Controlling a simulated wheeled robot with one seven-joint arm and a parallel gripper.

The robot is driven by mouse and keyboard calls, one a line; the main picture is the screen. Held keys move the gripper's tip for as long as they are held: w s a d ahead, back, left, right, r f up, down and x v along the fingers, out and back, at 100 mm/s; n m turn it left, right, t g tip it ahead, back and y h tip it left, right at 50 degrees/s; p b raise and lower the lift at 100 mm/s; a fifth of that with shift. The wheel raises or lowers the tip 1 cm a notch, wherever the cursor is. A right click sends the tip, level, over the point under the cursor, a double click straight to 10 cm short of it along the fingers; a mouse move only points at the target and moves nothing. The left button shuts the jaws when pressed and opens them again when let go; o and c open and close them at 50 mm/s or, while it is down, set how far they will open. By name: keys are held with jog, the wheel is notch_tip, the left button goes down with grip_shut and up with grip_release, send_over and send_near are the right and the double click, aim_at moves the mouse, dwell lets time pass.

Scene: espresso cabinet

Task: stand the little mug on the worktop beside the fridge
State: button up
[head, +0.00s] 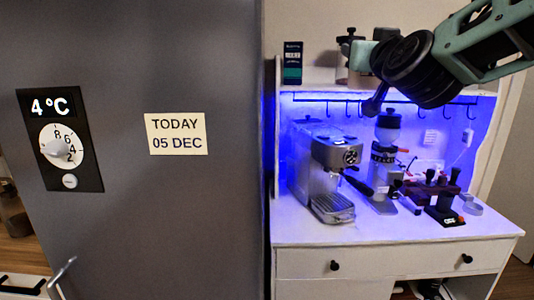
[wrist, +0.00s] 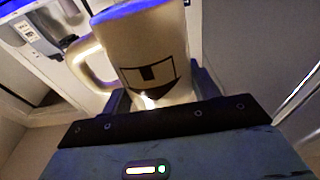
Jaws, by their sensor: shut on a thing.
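The little mug (wrist: 145,50) is cream-coloured with a dark face-like drawing and a handle on its left in the wrist view. My gripper (wrist: 160,98) is shut on its lower body, with a dark finger on either side. In the head view my arm reaches in from the upper right, above the cabinet; I cannot make out the mug or fingers there. The grey fridge (head: 205,215) fills the left, with a 4 °C display and a date note. The white worktop (head: 300,228) lies right of the fridge.
An espresso machine (head: 325,170) stands on the worktop's left half. A grinder (head: 385,150) and a dark stand with tools (head: 440,200) are to its right. A shelf above holds a dark box (head: 292,62) and jars. The worktop's front strip is clear.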

jog(key=w+a+f+m+h+b, duration=0.1)
jog(key=w+f+h, duration=0.15)
jog(key=f, duration=1.75)
jog(key=w+f+m+h, duration=0.1)
jog(key=f+m+h, duration=0.15)
jog(key=f, duration=1.65)
jog(key=s+d+f+n+y, duration=0.1)
jog(key=s+d+f, duration=0.3)
jog(key=f, duration=0.3)
jog(key=s+d+f+n+y+b, duration=0.1)
jog(key=s+d+f+y, duration=0.1)
jog(key=s+d+f, duration=0.3)
jog(key=s+d+f+n+y+b, duration=0.1)
jog(key=s+d+f, duration=0.3)
jog(key=s+f, duration=0.4)
jog(key=shift+d+f+n+y, duration=0.4)
jog(key=shift+f+y, duration=0.3)
jog(key=shift+f, duration=0.9)
jog(key=shift+d, duration=0.15)
